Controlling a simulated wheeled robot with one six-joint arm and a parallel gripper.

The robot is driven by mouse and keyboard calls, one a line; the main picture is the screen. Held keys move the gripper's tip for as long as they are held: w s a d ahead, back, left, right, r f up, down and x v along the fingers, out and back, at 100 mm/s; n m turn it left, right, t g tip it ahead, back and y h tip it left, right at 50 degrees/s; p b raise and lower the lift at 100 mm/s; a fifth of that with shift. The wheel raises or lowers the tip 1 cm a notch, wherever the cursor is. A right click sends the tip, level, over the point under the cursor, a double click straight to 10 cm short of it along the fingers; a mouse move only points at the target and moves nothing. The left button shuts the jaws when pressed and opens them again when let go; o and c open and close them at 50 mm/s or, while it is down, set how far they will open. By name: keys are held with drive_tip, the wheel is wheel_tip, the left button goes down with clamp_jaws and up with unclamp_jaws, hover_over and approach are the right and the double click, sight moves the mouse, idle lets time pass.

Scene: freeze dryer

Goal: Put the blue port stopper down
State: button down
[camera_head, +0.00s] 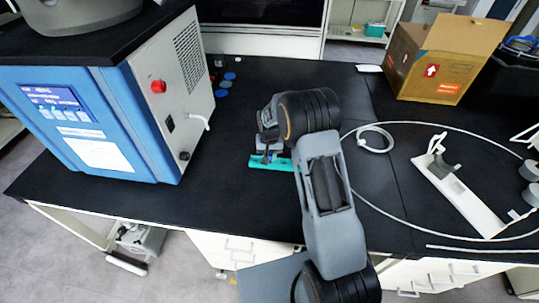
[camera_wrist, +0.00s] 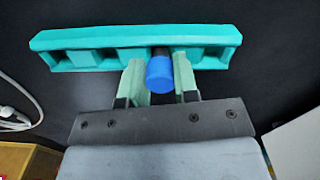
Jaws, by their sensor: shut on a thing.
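The blue port stopper (camera_wrist: 160,74) shows in the wrist view between the two pale green fingers of my gripper (camera_wrist: 156,64), which is shut on it. Its dark end overlaps the middle of a teal holder (camera_wrist: 80,38) with several openings. I cannot tell whether the stopper is in the holder or just above it. In the head view the teal holder (camera_head: 262,166) lies on the black bench, and my gripper (camera_head: 267,156) is right over it. The stopper is too small to make out there.
A blue and white freeze dryer (camera_head: 95,120) stands on the left. A white hose (camera_head: 376,138), a white bracket (camera_head: 462,197) and a cardboard box (camera_head: 425,65) are on the right. Bare bench surrounds the holder.

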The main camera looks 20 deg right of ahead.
sight(269, 155)
drive_tip(key=shift+f, duration=0.15)
drive_tip(key=c, duration=1.3)
unclamp_jaws()
drive_tip(key=shift+f, duration=0.1)
drive_tip(key=shift+c, duration=0.2)
drive_tip(key=o, duration=0.5)
drive_tip(key=shift+c, duration=0.2)
wheel_tip(269, 155, up, 12)
drive_tip(key=b, duration=0.2)
drive_tip(key=s+r+n+t, duration=0.1)
drive_tip(key=s+r+t, duration=0.1)
drive_tip(key=s+r, duration=0.9)
drive_tip(key=s+f+n+t, duration=0.1)
drive_tip(key=s+t, duration=0.1)
drive_tip(key=s, duration=1.2)
drive_tip(key=shift+s+f+n, duration=0.25)
drive_tip(key=shift+n, duration=0.05)
